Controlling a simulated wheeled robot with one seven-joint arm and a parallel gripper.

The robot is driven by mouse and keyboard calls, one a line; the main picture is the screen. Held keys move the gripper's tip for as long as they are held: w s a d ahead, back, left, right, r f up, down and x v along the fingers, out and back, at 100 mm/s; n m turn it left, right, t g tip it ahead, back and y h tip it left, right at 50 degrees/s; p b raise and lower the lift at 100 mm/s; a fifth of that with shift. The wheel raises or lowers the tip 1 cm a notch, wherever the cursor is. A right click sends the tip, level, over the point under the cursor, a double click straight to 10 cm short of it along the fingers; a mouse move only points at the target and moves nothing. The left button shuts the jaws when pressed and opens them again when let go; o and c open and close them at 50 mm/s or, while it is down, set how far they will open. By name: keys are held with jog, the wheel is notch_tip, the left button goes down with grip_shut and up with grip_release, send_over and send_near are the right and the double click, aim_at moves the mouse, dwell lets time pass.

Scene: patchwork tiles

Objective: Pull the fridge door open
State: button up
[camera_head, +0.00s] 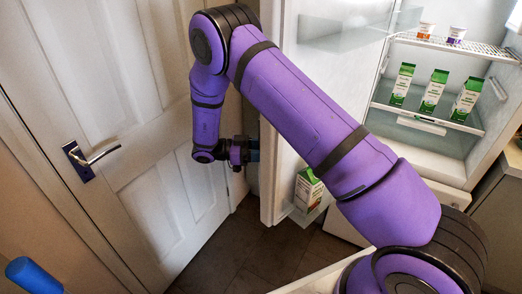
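The fridge (440,140) stands at the right with its interior showing. Its white door (281,170) is swung wide open toward the left, and its inner side faces the camera. My purple arm crosses in front of the door and hides part of it. My gripper (250,151) is at the door's outer side, close to its free edge. The fingers are small and dark, and I cannot tell whether they are shut or touch a handle. The fridge handle is not clearly visible.
A white room door (130,80) with a metal handle (95,158) stands close on the left. Green-and-white cartons (434,91) and two small cups (456,35) are on the fridge shelves. Another carton (308,190) sits in the fridge door. A blue cylinder (32,275) shows at bottom left.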

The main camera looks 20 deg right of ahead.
jog(key=v, duration=1)
jog(key=shift+w+a, duration=0.15)
jog(key=shift+a, duration=0.15)
